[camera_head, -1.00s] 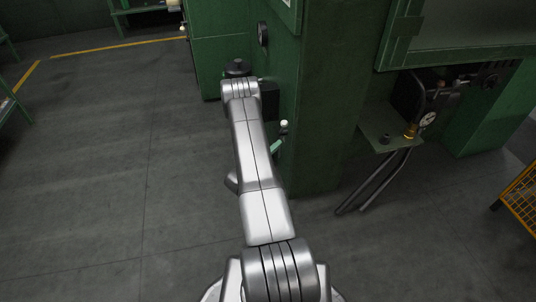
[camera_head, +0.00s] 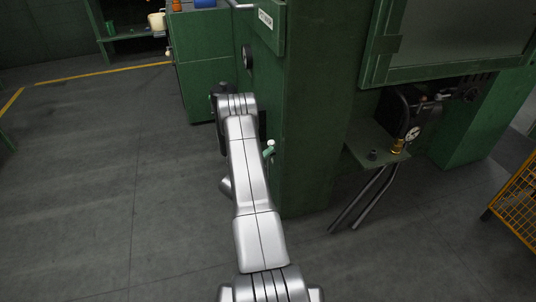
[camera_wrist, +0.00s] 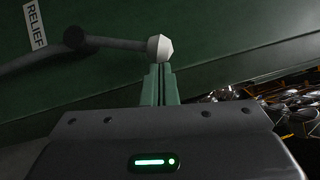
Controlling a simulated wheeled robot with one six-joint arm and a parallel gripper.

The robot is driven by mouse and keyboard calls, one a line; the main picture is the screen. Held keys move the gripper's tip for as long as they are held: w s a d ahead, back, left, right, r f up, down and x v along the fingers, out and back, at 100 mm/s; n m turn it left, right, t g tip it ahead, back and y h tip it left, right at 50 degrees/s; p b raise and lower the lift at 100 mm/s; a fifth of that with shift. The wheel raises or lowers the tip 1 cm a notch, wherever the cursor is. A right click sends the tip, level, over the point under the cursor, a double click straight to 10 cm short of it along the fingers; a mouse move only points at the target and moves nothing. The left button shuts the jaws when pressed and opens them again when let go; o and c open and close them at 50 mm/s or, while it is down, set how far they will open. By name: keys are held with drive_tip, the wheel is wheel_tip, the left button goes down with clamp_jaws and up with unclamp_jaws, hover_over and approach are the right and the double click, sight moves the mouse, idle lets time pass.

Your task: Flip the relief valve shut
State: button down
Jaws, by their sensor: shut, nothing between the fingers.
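The relief valve lever shows in the wrist view as a dark rod (camera_wrist: 115,43) running from a round dark pivot at the left to a pale faceted knob (camera_wrist: 160,47). The lever's pivot is hidden there.
The green machine post (camera_head: 315,120) stands right beside my arm. A shelf with a gauge (camera_head: 413,134) and hanging dark hoses (camera_head: 365,197) are at the right. A yellow mesh cage (camera_head: 517,202) is at the right edge. The floor at the left is clear.

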drive_tip(key=shift+w+a+r+n+g+y+p, duration=0.2)
drive_tip(key=shift+w+r+n+g+y+p, duration=0.1)
drive_tip(key=shift+w+r+n+p, duration=0.25)
drive_tip(key=shift+w+a+r+n+g+y+p, duration=0.2)
drive_tip(key=shift+w+r+n+y+p, duration=0.15)
drive_tip(key=shift+w+r+n, duration=0.25)
drive_tip(key=shift+w+a+r+n, duration=0.15)
drive_tip(key=shift+w+n, duration=0.1)
drive_tip(key=shift+w, duration=0.2)
drive_tip(key=shift+w+a+r+n, duration=0.1)
drive_tip(key=shift+w+n, duration=0.1)
drive_tip(key=shift+w, duration=0.25)
drive_tip(key=p, duration=0.2)
approach(270, 141)
drive_tip(key=s, duration=0.1)
drive_tip(key=s+a+r, duration=0.2)
drive_tip(key=shift+s, duration=0.4)
drive_tip(key=shift+d, duration=0.1)
